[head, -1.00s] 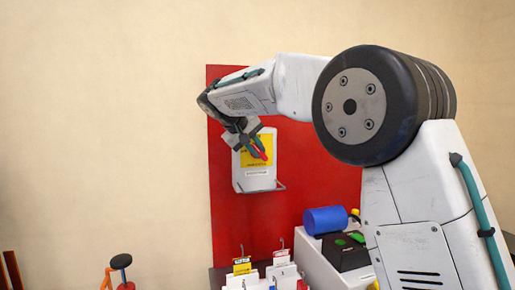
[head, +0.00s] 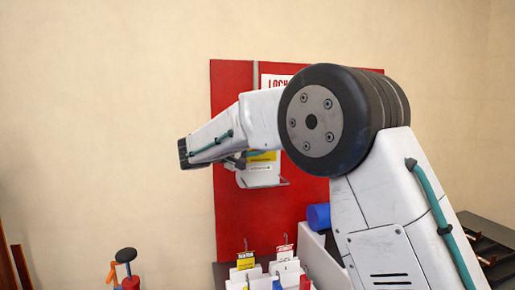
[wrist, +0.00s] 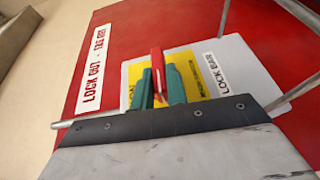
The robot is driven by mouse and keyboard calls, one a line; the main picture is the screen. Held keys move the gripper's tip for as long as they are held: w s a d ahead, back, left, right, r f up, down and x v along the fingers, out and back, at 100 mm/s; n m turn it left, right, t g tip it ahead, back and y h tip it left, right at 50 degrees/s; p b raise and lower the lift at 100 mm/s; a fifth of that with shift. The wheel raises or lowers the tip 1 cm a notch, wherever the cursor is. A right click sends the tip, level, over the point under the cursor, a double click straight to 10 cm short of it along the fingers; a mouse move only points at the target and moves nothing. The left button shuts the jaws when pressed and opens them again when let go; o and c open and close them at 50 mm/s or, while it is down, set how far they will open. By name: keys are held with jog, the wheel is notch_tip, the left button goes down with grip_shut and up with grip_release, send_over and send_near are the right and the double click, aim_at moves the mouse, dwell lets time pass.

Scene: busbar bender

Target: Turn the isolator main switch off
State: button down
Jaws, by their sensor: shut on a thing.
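In the head view my arm hides the handle and most of the gripper. I cannot read the on or off marking.
The red board (head: 245,215) carries a "LOCK OUT" sign (wrist: 96,67). Wire bars (wrist: 290,95) stick out beside the box. The wall at left is clear.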

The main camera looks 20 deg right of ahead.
jog(key=shift+f+h, duration=0.15)
jog(key=shift+h, duration=0.25)
jog(key=c, duration=1.4)
grip_release()
jog(key=v, duration=0.8)
jog(key=shift+d, duration=0.1)
jog(key=s+d+f+m+g+y, duration=0.1)
jog(key=s+d+f+g+y, duration=0.15)
jog(key=s+d, duration=0.65)
jog(key=s+d+f+g+y, duration=0.1)
jog(key=s+d+g+y, duration=0.25)
jog(key=s+d, duration=0.55)
jog(key=s+a+f+m+y, duration=0.1)
jog(key=s+f+y, duration=0.4)
jog(key=s, duration=0.8)
jog(key=s+a+f+m+y, duration=0.2)
jog(key=s+a+f+y, duration=0.2)
jog(key=s+f, duration=0.4)
jog(key=s+y, duration=0.1)
jog(key=s, duration=0.5)
jog(key=shift+s+a+f+t+y, duration=0.15)
jog(key=shift+s+a+t+y, duration=0.15)
jog(key=shift+y, duration=0.1)
